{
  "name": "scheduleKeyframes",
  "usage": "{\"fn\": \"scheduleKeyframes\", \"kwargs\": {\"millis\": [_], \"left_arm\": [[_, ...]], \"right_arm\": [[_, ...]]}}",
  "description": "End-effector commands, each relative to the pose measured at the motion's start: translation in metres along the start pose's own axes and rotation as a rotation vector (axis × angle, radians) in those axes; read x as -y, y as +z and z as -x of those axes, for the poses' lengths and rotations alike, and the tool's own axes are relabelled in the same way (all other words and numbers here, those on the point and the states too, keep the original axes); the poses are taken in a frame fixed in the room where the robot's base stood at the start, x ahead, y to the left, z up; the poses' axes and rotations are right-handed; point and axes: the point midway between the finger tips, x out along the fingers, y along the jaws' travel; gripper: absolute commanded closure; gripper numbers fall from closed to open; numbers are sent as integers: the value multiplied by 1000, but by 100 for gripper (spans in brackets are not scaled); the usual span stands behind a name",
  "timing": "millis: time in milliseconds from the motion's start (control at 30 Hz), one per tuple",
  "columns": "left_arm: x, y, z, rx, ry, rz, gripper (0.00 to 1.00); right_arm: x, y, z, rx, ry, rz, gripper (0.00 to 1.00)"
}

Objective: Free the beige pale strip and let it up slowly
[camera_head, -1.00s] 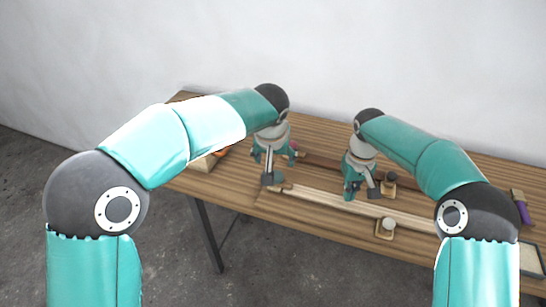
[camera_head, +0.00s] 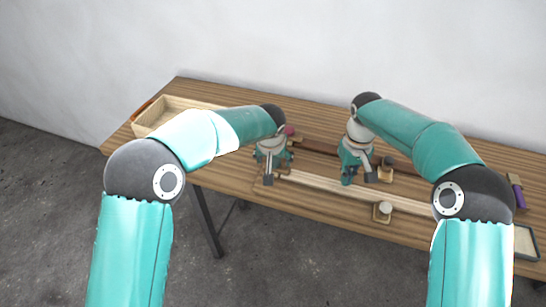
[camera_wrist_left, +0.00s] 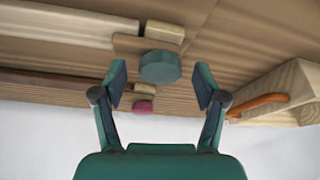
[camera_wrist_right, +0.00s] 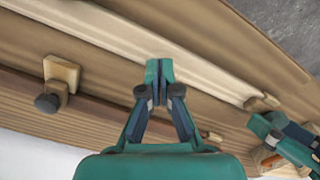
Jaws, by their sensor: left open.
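The beige pale strip (camera_head: 335,187) lies along the front of the plywood on the bench. It also shows in the left wrist view (camera_wrist_left: 60,24) and the right wrist view (camera_wrist_right: 105,42). At its left end is a small wooden clamp with a round teal knob (camera_wrist_left: 160,67). My left gripper (camera_wrist_left: 160,84) is open, its fingers on either side of the knob and apart from it. It hides the clamp in the head view (camera_head: 268,178). My right gripper (camera_wrist_right: 159,72) has its fingertips together over the strip's middle; I cannot tell whether they touch it. It also shows in the head view (camera_head: 356,177).
A dark brown strip (camera_head: 318,146) lies behind, with a pink knob (camera_head: 290,131) and a dark-knobbed clamp (camera_head: 386,174). A pale-knobbed clamp (camera_head: 382,211) stands by the pale strip. A wooden tray (camera_head: 150,128) is at left; a purple-handled brush (camera_head: 519,196) is at right.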

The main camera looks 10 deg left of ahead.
Motion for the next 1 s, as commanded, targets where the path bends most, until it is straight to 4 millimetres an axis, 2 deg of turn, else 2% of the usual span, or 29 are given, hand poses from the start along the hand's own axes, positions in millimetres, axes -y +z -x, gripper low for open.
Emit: {"fn": "scheduleKeyframes", "kwargs": {"millis": [67, 433, 1000], "left_arm": [[0, 0, 0, 0, 0, 0, 28], [0, 0, 0, 0, 0, 0, 90], [-1, 0, 0, 0, 1, 0, 92]], "right_arm": [[0, 0, 0, 0, 0, 0, 100], [0, 0, 0, 0, 0, 0, 100], [0, 0, -13, 1, 0, -1, 100]]}}
